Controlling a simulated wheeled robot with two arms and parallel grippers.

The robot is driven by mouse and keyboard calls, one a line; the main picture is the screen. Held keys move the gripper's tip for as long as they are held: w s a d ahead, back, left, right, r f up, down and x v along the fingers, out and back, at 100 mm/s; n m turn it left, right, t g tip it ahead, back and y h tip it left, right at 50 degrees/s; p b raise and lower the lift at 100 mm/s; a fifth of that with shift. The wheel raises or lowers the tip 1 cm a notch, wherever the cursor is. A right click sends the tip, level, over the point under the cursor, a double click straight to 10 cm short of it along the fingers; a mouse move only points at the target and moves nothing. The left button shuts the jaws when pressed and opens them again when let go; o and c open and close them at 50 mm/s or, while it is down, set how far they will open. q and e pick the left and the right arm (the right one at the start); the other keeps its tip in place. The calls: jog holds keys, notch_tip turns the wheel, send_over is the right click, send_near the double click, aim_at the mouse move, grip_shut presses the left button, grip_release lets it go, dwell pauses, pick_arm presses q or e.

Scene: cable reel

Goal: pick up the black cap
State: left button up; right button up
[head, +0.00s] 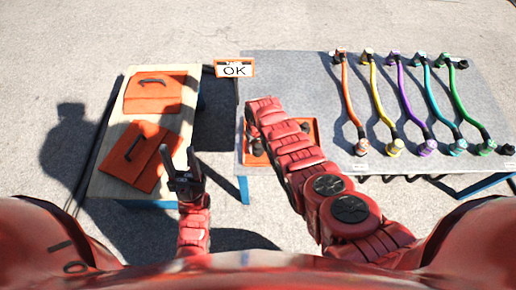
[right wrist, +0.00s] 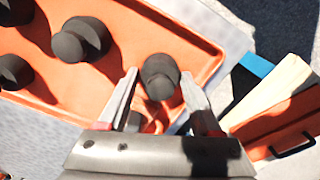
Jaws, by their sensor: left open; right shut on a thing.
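A black cap (right wrist: 160,76) is between the fingers of my right gripper (right wrist: 158,82) in the right wrist view, and the gripper is shut on it. The cap is over the corner end of an orange tray (right wrist: 205,62); I cannot tell whether it touches the tray floor. Other black caps (right wrist: 82,40) sit in the same tray. In the head view my right arm covers most of the tray (head: 318,132) and hides the right gripper. My left gripper (head: 179,158) is open and empty, fingers up, beside the wooden table.
A wooden table (head: 105,185) at left holds two orange boxes with black handles, an upper one (head: 150,98) and a lower one (head: 122,165). The grey table (head: 290,70) holds several coloured cables (head: 376,100) at right.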

grip_shut()
jog(key=shift+r, duration=0.1)
